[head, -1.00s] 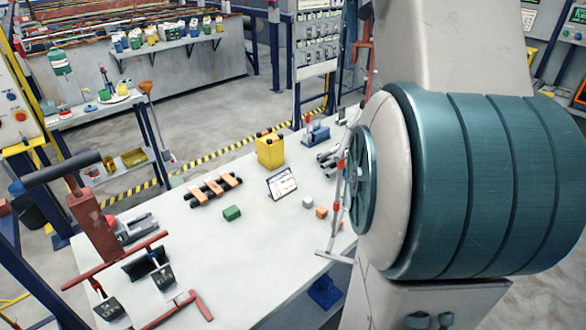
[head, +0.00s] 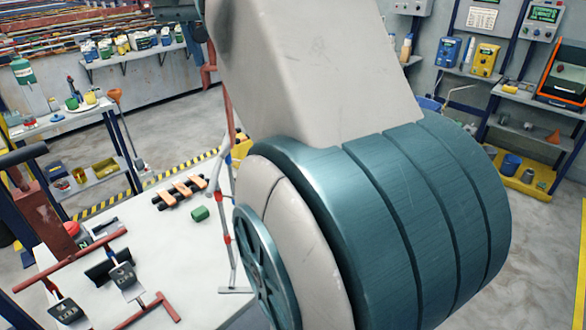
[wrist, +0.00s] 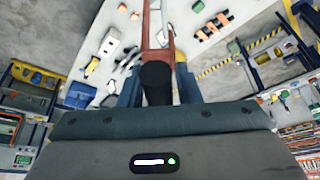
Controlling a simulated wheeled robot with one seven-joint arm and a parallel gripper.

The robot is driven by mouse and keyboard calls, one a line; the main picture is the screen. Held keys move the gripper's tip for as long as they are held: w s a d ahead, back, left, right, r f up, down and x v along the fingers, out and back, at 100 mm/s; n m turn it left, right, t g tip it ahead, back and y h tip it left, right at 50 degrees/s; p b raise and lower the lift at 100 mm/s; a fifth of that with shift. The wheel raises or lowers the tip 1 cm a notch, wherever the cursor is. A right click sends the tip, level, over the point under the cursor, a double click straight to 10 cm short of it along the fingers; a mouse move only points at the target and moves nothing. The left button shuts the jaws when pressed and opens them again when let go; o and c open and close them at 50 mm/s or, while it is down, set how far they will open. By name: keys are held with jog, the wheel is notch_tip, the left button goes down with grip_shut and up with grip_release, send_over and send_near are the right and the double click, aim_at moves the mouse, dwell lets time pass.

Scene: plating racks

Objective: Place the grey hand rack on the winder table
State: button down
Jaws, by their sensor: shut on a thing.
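My gripper (wrist: 158,88) is shut on the black handle (wrist: 156,78) of a hand rack in the wrist view. The rack has a dark red upper part (wrist: 178,40) and a thin grey frame (head: 232,262) with red bands in the head view. It hangs upright beside or over the right part of a white-topped table (head: 150,258). Whether its foot touches the tabletop cannot be told. My arm hides the gripper and part of the rack in the head view. No label shows whether this is the winder table.
A dark rack with orange bars (head: 182,190) and a green block (head: 200,213) lie farther back. Shelves (head: 90,180) stand beyond on the left. The tabletop's middle is bare.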

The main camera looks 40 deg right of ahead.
jog(key=shift+s+a+f, duration=0.2)
jog(key=shift+a+f, duration=0.1)
jog(key=shift+a, duration=0.25)
jog(key=shift+s+a+f, duration=0.2)
jog(key=shift+a+f, duration=0.05)
jog(key=shift+a, duration=0.25)
jog(key=w+d+f+p, duration=0.1)
jog(key=w+d+f, duration=0.1)
jog(key=w+f, duration=0.9)
jog(key=shift+w+d+p, duration=0.25)
jog(key=shift+p, duration=0.1)
jog(key=shift+f, duration=0.1)
jog(key=c, duration=1.1)
grip_release()
jog(key=shift+f, duration=0.1)
jog(key=shift+o, duration=0.2)
